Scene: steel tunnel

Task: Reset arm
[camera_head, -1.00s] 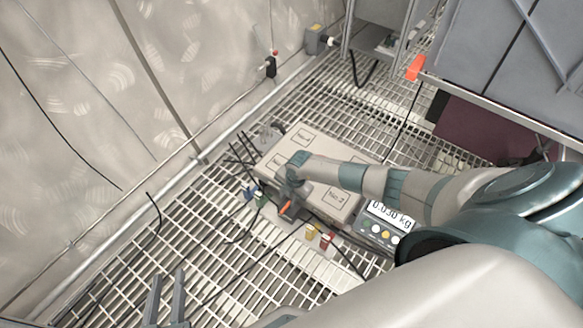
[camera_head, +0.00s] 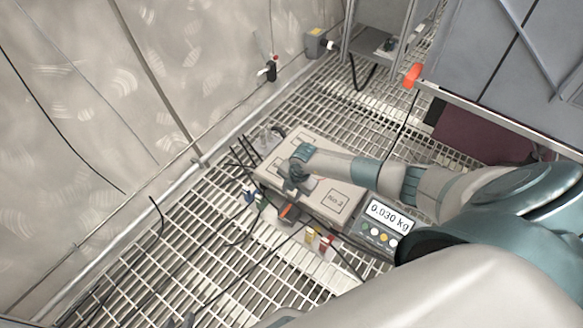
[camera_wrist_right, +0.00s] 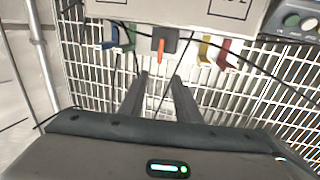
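My right arm reaches in from the right in the head view, with its right gripper (camera_head: 294,188) over the front part of a pale box-like platform (camera_head: 345,188). In the right wrist view the two fingers of the right gripper (camera_wrist_right: 161,76) stand apart with nothing between them. Beyond their tips is a dark block with an orange lever (camera_wrist_right: 160,50), at the platform's front edge. Of my left gripper (camera_head: 181,322) only a small grey tip shows at the bottom edge of the head view, so its opening is hidden.
A scale display (camera_head: 388,216) reading 0.030 kg stands right of the platform. Blue, green, yellow and red connectors or clips line the platform's front, with black cables across the grating floor (camera_head: 150,255). A metal wall (camera_head: 90,100) is left; a grey cabinet (camera_head: 520,70) is upper right.

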